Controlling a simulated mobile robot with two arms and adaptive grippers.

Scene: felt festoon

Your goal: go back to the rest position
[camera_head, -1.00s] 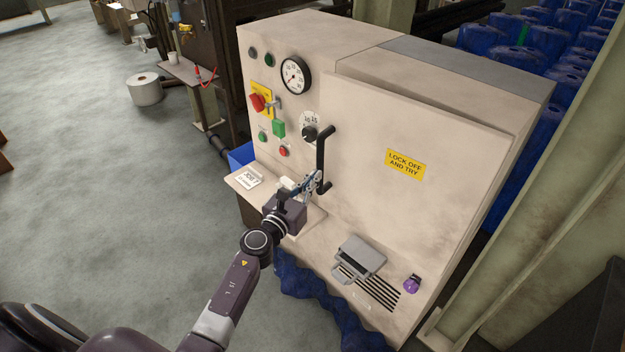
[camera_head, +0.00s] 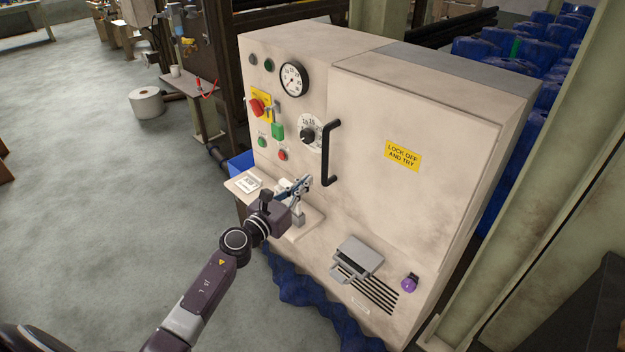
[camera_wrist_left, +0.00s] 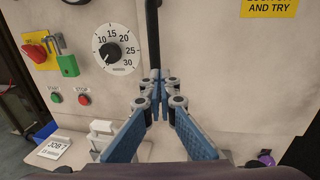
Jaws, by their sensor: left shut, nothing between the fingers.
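My left gripper (camera_head: 304,184) is shut and empty in front of the beige machine (camera_head: 450,115), just below and left of its black door handle (camera_head: 328,152). In the left wrist view its two blue fingers (camera_wrist_left: 158,82) meet at the tips, with the handle (camera_wrist_left: 152,35) behind and above them. I cannot tell from the pictures whether they touch the handle. The machine door is closed. My right gripper is in neither view.
A small shelf with a job card (camera_head: 248,184) juts out under the control panel. A grey box (camera_head: 358,258) and a purple knob (camera_head: 410,282) sit on the lower front. A blue bin (camera_head: 240,164) stands at left. Open floor (camera_head: 90,220) lies left.

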